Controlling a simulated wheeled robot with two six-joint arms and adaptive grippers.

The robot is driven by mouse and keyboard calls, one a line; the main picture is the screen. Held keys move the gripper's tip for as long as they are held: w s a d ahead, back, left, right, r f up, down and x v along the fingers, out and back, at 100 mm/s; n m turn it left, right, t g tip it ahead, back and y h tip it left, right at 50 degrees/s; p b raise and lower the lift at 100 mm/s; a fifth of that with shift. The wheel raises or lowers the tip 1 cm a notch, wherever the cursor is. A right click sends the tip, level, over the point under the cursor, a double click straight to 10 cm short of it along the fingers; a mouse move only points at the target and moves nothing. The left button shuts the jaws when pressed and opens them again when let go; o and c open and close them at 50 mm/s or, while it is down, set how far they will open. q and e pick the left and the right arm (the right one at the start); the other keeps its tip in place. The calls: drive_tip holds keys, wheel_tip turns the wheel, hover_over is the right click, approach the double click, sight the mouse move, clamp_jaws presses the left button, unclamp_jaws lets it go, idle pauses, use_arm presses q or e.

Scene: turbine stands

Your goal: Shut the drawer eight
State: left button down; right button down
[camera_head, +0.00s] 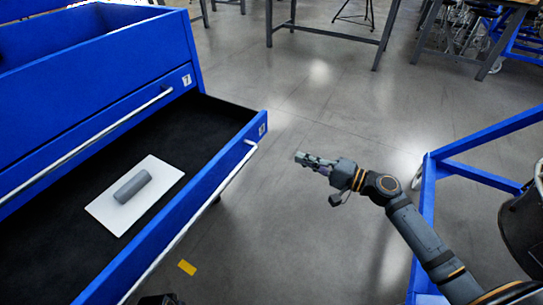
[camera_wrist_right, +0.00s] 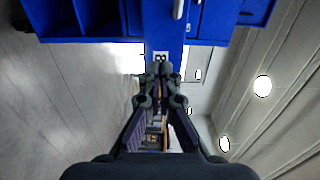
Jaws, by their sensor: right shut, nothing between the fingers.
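Drawer eight (camera_head: 205,203) is pulled out of the blue cabinet in the head view. Its number label (camera_head: 262,129) is at the right end of its front, and a long pale handle bar (camera_head: 190,222) runs along that front. In the right wrist view the front with the label 8 (camera_wrist_right: 160,57) is straight ahead of the fingers. My right gripper (camera_head: 301,158) is shut and empty, to the right of the drawer front and apart from it in the head view; its fingertips (camera_wrist_right: 160,71) show in the wrist view. A dark piece at the bottom edge may be my left gripper (camera_head: 160,299).
Inside the drawer lies a white plate (camera_head: 103,208) with a grey cylinder (camera_head: 132,186). Drawer seven (camera_head: 100,125) above is shut. A blue frame (camera_head: 428,190) stands at the right, near my right arm. Open floor lies between. Tables stand at the back.

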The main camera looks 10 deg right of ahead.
drive_tip(key=r, duration=0.1)
approach(252, 139)
drive_tip(key=x, duration=0.5)
drive_tip(key=shift+w+a+r+p, duration=0.15)
drive_tip(key=shift+w+a+p, duration=0.05)
drive_tip(key=shift+a+p, duration=0.15)
drive_tip(key=shift+w+a, duration=0.35)
use_arm(q)
drive_tip(key=shift+w+a+f, duration=0.1)
drive_tip(key=shift+w+f, duration=0.05)
drive_tip(key=shift+f, duration=0.05)
use_arm(e)
drive_tip(key=shift+w+a, duration=0.1)
